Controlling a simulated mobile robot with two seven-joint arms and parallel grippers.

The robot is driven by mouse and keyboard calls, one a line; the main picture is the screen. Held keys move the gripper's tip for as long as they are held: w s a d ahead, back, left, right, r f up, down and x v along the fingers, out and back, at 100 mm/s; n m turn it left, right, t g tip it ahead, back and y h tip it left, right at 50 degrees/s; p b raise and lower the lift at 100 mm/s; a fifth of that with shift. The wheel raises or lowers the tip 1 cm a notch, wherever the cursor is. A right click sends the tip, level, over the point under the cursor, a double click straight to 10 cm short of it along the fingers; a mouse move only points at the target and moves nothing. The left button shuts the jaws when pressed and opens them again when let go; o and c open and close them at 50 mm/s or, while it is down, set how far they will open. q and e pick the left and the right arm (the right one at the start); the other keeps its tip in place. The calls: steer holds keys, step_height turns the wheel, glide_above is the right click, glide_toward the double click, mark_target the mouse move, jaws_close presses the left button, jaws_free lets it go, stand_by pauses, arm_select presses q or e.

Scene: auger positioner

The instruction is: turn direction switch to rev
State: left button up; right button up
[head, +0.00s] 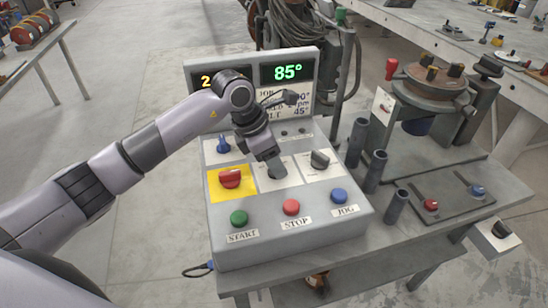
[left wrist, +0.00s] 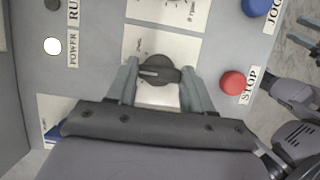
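The control console (head: 225,240) stands on the table in the head view. A black rotary switch (left wrist: 157,72) on its middle white panel (left wrist: 163,45) shows in the left wrist view. Its pointer bar lies across the picture; its label cannot be read. My left gripper (left wrist: 158,72) is open, with one finger on each side of this switch; whether either touches it is unclear.
Close by are a red switch on yellow (head: 230,178), another black knob (head: 320,160), a blue knob (head: 223,144), and START (head: 239,218), STOP (head: 291,207) and JOG (head: 339,196) buttons. Grey posts (head: 375,171) and a round machine (head: 432,78) stand right. The display reads 85°.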

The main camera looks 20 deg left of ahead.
arm_select(q)
steer(key=shift+n, duration=0.3)
steer(key=n+t+b, duration=0.1)
steer(key=n, duration=0.2)
steer(key=shift+y, duration=0.4)
steer(key=shift+s+d+n+t+y+b, duration=0.1)
steer(key=shift+n+t+y+b, duration=0.35)
steer(key=shift+n, duration=0.9)
steer(key=shift+d+n+t+y+b, duration=0.15)
steer(key=shift+n+y+b, duration=0.45)
steer(key=shift+n, duration=0.75)
steer(key=shift+r, duration=0.1)
steer(key=o, duration=1)
steer(key=shift+o, duration=0.2)
